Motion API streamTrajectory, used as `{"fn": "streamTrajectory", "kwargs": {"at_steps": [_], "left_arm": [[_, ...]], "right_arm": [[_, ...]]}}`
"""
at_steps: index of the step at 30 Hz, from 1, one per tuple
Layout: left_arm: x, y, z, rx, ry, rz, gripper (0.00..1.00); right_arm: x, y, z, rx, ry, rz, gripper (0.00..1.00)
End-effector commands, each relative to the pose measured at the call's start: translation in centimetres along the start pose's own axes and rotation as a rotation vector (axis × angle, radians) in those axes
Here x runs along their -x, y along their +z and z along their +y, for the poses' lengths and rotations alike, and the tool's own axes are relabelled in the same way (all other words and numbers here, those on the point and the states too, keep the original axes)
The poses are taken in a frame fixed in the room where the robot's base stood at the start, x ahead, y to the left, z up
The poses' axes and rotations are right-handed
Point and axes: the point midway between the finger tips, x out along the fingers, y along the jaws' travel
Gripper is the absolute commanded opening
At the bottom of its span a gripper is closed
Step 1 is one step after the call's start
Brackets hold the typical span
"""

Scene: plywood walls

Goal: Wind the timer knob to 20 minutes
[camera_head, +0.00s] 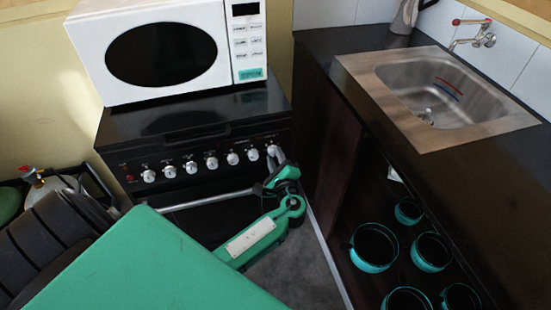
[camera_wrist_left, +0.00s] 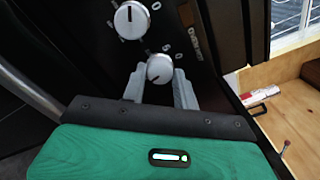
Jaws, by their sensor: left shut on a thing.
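The timer knob (camera_wrist_left: 160,68) is a round white knob with a dark pointer mark, at the right end of the row on the black stove front. In the wrist view its pointer is turned toward the lower left. My left gripper (camera_wrist_left: 158,88) is shut on this knob, with one grey finger on each side of it. My right gripper is not in view.
Several more white knobs (camera_head: 211,163) line the stove front to the left; one neighbouring knob (camera_wrist_left: 131,19) shows in the wrist view. A white microwave (camera_head: 165,50) stands on the stove. A dark counter with a sink (camera_head: 440,90) is at the right, with several teal-rimmed pots (camera_head: 374,247) below.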

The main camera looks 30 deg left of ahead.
Motion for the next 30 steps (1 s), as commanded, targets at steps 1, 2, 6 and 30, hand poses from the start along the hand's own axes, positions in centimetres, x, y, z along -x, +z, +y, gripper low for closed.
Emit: {"fn": "streamTrajectory", "kwargs": {"at_steps": [1, 2, 6, 30], "left_arm": [[0.07, -0.06, 0.13, 0.000, 0.002, 0.001, 0.07], [0.07, -0.06, 0.14, 0.000, 0.002, 0.001, 0.07], [0.07, -0.06, 0.14, 0.002, 0.002, 0.001, 0.07], [0.08, -0.07, 0.14, 0.004, 0.002, 0.001, 0.07]], "right_arm": [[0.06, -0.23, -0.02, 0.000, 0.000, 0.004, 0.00], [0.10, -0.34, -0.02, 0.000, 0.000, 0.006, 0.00], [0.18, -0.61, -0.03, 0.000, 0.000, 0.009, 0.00], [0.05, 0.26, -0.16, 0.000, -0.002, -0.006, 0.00]]}}
